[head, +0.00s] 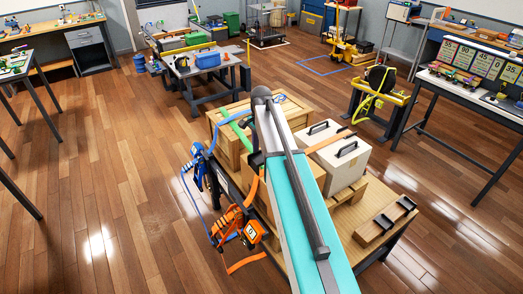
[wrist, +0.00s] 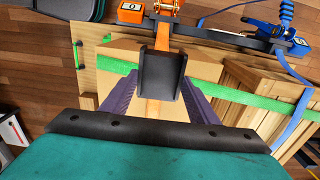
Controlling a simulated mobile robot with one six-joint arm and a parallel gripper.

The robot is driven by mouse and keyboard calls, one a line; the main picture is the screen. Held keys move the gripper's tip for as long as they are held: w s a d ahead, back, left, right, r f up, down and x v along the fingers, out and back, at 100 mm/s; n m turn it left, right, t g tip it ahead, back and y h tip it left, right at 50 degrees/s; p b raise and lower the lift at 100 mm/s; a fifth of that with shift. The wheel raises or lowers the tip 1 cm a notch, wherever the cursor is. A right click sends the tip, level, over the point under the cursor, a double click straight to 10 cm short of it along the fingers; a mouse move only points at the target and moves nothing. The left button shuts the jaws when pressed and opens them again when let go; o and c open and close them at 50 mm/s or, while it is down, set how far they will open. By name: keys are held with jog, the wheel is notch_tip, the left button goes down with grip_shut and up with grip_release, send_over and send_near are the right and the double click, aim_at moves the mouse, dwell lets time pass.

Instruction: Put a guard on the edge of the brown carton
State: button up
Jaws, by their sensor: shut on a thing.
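My gripper (wrist: 162,82) has two purple fingers that close on a black, channel-shaped guard (wrist: 161,74) in the wrist view. The guard is in front of the brown carton (wrist: 122,53), over the line of the orange strap (wrist: 165,51). I cannot tell whether the guard touches the carton's edge. The green strap (wrist: 250,93) runs crosswise behind the fingers. In the head view my teal arm hides most of the carton and the gripper. Two other black guards (head: 383,221) lie on the right of the wooden deck.
An orange ratchet (head: 236,222) and a blue ratchet (head: 198,162) hang at the load's left side. A wooden crate (wrist: 240,120) stands right of the carton in the wrist view. White cases (head: 340,162) with black handles stand right of my arm.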

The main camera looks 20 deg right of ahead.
aim_at(262, 160)
jog(key=shift+d+f+b, duration=0.1)
jog(key=shift+f+b, duration=0.25)
jog(key=shift+f, duration=1.75)
jog(key=shift+d+f+b, duration=0.1)
jog(key=shift+f+b, duration=0.85)
jog(key=shift+f, duration=0.95)
jog(key=shift+w+d, duration=0.1)
jog(key=shift+d, duration=0.1)
jog(key=o, duration=1.1)
jog(key=shift+r, duration=0.1)
jog(key=shift+r+b, duration=2.3)
jog(key=shift+r, duration=4.45)
jog(key=shift+f, duration=0.1)
